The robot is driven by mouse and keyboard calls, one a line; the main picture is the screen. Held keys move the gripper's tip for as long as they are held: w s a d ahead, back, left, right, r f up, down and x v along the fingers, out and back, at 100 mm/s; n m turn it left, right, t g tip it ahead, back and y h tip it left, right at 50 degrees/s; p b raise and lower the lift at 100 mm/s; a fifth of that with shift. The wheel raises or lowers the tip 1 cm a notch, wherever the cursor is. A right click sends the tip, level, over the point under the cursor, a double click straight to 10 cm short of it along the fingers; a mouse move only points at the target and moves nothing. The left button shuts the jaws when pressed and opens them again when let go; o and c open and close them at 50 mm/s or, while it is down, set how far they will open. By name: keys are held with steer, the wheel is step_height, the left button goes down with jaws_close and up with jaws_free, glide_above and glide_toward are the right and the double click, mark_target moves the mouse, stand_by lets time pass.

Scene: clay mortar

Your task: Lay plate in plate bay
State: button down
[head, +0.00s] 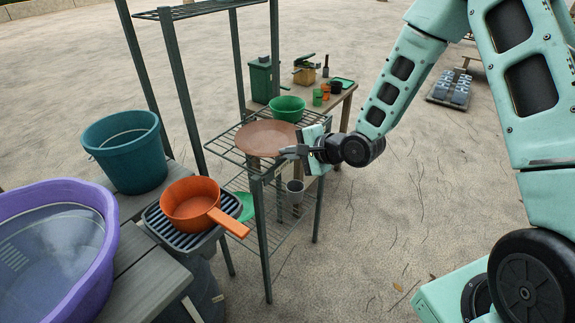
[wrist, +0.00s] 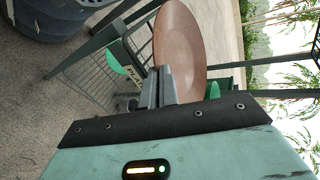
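The plate (head: 263,138) is a wide, shallow, reddish-brown dish. In the head view it lies roughly level, over the wire tier of the dark metal shelf (head: 236,155); whether it touches the wires I cannot tell. My gripper (head: 292,152) is at the plate's right front rim, with its fingers pointing left. In the wrist view the fingers (wrist: 163,86) are close together on the rim of the plate (wrist: 181,45), which reaches out beyond them. The contact itself is partly hidden by the fingers.
A green bowl (head: 287,108) stands just behind the plate. A dark shelf post rises at the left of the tier. An orange pan (head: 192,203), a teal bucket (head: 126,150) and a purple tub (head: 50,250) stand at left. Open floor lies at right.

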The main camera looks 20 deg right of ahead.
steer(key=shift+f, duration=1.9)
steer(key=shift+f, duration=0.15)
steer(key=c, duration=1.7)
jaws_free()
